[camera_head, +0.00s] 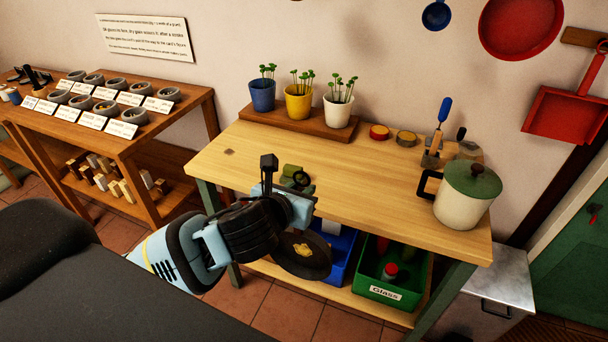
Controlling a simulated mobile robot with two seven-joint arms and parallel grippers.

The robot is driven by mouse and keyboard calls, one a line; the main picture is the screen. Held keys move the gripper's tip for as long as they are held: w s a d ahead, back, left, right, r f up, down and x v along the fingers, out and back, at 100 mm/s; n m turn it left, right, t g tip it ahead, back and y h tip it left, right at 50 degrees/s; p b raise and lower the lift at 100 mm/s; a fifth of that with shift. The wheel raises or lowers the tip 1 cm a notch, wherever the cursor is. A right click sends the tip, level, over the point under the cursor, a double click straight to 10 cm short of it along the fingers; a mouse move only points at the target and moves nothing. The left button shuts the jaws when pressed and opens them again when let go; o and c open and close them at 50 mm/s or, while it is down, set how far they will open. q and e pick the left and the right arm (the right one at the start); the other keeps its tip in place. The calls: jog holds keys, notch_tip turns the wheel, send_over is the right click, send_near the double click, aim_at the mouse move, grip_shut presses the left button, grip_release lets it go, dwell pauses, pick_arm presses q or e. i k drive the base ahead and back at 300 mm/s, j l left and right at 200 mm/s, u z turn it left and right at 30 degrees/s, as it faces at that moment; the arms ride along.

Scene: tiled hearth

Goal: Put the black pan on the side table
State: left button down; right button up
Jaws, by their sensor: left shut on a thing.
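My left gripper (301,207) is in front of the near edge of the light wooden table (376,191), which I take to be the side table. It is shut on what looks like the handle of the black pan (296,266). The gripper hides most of the handle. My right gripper is not in view.
The tabletop holds a planter board (304,121), a lidded pot (467,196) at the right and a green object (291,171) near the gripper. The middle is clear. Blue (345,238) and green (388,291) bins sit below. A display table (185,98) stands left.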

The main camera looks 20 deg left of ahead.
aim_at(339, 198)
jog(key=u, duration=0.8)
jog(key=l, duration=1.65)
